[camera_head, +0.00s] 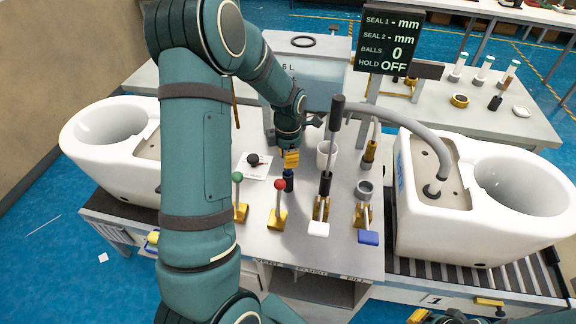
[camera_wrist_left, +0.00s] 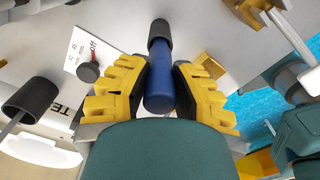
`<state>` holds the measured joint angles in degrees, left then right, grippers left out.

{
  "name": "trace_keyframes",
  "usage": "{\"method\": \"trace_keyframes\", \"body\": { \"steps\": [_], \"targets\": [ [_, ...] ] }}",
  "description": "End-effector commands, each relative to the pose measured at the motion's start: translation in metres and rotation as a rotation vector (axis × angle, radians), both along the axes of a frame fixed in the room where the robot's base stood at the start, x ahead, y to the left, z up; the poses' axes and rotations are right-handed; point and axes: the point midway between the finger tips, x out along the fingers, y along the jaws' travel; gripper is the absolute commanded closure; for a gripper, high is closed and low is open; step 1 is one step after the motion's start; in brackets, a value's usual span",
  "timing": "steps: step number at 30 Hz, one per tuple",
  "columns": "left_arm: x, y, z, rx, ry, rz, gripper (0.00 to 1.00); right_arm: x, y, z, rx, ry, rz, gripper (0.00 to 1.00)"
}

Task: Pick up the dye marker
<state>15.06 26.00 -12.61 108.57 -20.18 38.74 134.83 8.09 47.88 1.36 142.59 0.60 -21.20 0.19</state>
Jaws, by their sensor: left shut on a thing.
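The dye marker is a blue cylinder with a dark end (camera_wrist_left: 160,80). It stands out between the yellow fingers of my left gripper (camera_wrist_left: 158,88) in the left wrist view. In the head view, my left gripper (camera_head: 290,158) points down over the grey bench, and the marker's dark lower end (camera_head: 288,182) shows below the fingers. The gripper is shut on the marker. I cannot tell whether the marker's tip touches the bench. A part that looks like my right gripper (camera_head: 436,317) shows only at the bottom edge, mostly cut off.
Green-knobbed (camera_head: 238,178) and red-knobbed (camera_head: 280,185) levers stand close to the left gripper. A tall black-handled lever (camera_head: 331,140) and a white cup (camera_head: 325,150) are to its right. White toilets stand left (camera_head: 85,150) and right (camera_head: 410,225). A clear tank (camera_head: 300,85) is behind.

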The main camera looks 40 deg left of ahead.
Motion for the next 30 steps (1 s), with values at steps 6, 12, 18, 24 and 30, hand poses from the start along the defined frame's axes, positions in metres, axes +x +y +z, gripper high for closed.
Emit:
{"method": "trace_keyframes", "body": {
  "steps": [6,12,18,24,30],
  "targets": [
    [0.001,0.0,0.006,0.001,-0.002,-0.001,1.0,0.0,0.0,0.0,0.0,0.0,0.0,1.0],
    [0.001,0.0,0.039,0.001,-0.006,0.0,1.0,0.0,0.0,0.003,0.0,0.0,0.0,1.0],
    [0.001,0.0,0.076,0.001,-0.004,-0.001,1.0,0.0,0.0,0.006,0.001,0.0,0.0,1.0],
    [0.0,0.0,0.097,0.0,-0.001,-0.001,1.0,0.0,0.0,0.007,0.001,0.0,0.0,1.0],
    [0.0,0.0,0.101,-0.001,-0.001,0.0,1.0,0.0,0.0,0.007,0.001,0.0,0.0,1.0]
  ]
}}
